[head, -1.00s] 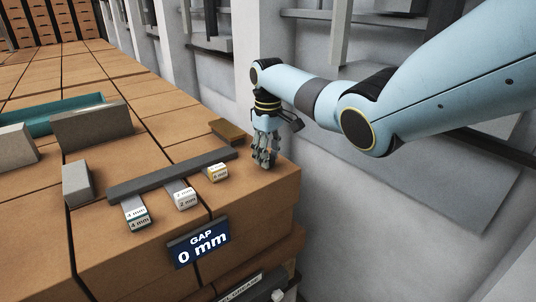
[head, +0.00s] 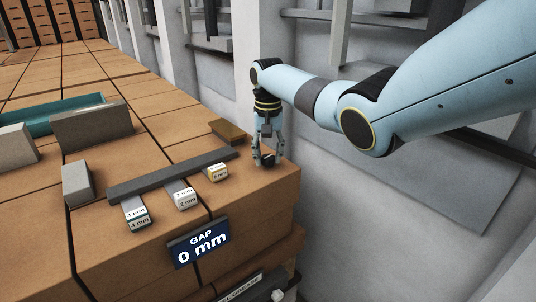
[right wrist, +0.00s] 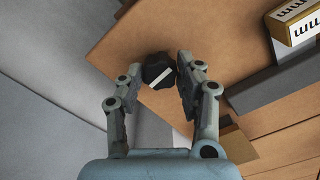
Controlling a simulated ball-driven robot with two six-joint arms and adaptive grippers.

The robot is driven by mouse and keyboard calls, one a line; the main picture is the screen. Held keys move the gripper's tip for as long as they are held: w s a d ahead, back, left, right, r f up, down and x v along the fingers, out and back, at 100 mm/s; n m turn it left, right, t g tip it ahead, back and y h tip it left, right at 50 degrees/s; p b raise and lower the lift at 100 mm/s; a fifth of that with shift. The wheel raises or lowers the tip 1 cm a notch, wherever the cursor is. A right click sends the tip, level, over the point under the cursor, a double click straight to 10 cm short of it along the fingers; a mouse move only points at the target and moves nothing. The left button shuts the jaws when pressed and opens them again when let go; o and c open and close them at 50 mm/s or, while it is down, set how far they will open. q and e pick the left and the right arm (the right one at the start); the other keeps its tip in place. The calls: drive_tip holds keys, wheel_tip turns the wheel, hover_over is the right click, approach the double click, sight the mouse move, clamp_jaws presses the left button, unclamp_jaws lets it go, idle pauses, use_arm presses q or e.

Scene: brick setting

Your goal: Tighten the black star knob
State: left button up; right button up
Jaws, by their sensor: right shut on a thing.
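The black star knob (right wrist: 158,70) sits near the corner of the brick-topped bench and carries a white line on its top, which lies diagonally in the right wrist view. In the head view the knob (head: 268,160) shows small and dark between the fingertips. My right gripper (head: 267,156) points down over it and is shut on it. In the right wrist view the fingers of the right gripper (right wrist: 158,76) stand on either side of the knob. A sign (head: 198,244) on the bench front reads "GAP 0 mm". My left gripper is not in view.
A dark grey bar (head: 150,180) lies left of the knob, with tags marked in mm, such as the 4 mm tag (head: 138,218), at its front. A brown block (head: 228,131) lies behind. Grey blocks (head: 78,184) and a teal tray (head: 60,112) stand farther left. A pale wall is at right.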

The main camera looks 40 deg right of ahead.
sight(268, 156)
drive_tip(key=shift+m, duration=0.5)
drive_tip(key=o, duration=1.1)
drive_tip(key=shift+o, duration=0.2)
wheel_tip(268, 156, up, 12)
drive_tip(key=shift+s+f, duration=0.1)
